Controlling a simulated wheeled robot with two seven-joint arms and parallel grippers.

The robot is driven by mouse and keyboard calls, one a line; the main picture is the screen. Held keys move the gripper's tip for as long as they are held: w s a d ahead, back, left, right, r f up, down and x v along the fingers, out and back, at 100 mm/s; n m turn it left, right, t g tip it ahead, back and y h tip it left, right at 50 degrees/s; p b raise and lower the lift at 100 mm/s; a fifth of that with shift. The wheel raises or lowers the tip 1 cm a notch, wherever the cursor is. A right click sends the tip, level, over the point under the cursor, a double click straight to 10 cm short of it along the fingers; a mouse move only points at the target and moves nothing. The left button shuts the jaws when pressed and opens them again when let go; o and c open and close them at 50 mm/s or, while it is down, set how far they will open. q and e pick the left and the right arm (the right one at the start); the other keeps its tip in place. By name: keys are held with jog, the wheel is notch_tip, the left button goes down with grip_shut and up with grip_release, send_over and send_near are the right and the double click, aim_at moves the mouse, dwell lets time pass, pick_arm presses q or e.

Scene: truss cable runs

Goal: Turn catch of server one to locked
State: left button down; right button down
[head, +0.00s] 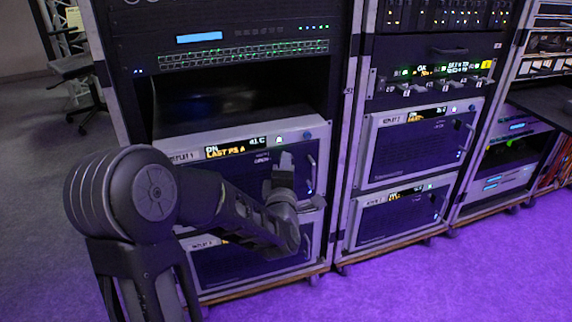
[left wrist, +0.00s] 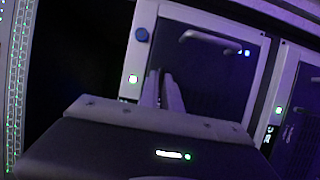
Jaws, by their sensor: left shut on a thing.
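Server one (head: 230,172) is the upper grey-framed unit in the left rack, with a dark front and a lit display (head: 240,148). My left gripper (head: 283,170) is at the right part of its front, below a lit button (head: 279,140) and left of the handle (head: 311,172). In the left wrist view the fingers (left wrist: 165,92) are close together at the front of server one. They are shut on the catch, which they hide, so its position cannot be told. My right gripper is not in view.
A second server (head: 255,262) sits directly below server one. It also shows at the right of the left wrist view (left wrist: 298,110). The middle rack holds two similar servers (head: 415,148). A dark open bay (head: 235,95) lies above server one. The purple floor in front is clear.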

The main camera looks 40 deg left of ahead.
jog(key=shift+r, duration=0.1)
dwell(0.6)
pick_arm(q)
jog(key=shift+w+d+r+m+g+y+p, duration=0.2)
jog(key=shift+m+g+p, duration=1.05)
jog(key=shift+m+p, duration=1.8)
jog(key=shift+w+a+r+m+g+y+p, duration=0.2)
jog(key=shift+m+g+p, duration=1.15)
jog(key=shift+p, duration=3.25)
jog(key=shift+d+r+m+g+y+p, duration=0.1)
jog(key=shift+d+m+g+y+p, duration=0.2)
jog(key=shift+m+g+p, duration=1.85)
pick_arm(e)
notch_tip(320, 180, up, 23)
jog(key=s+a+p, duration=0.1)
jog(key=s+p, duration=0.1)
jog(key=p, duration=0.1)
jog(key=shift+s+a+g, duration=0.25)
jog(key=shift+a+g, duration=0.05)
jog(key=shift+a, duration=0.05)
pick_arm(q)
jog(key=shift+m+t, duration=0.25)
jog(key=shift+t, duration=0.8)
jog(key=c, duration=1.6)
grip_release()
jog(key=shift+o, duration=0.2)
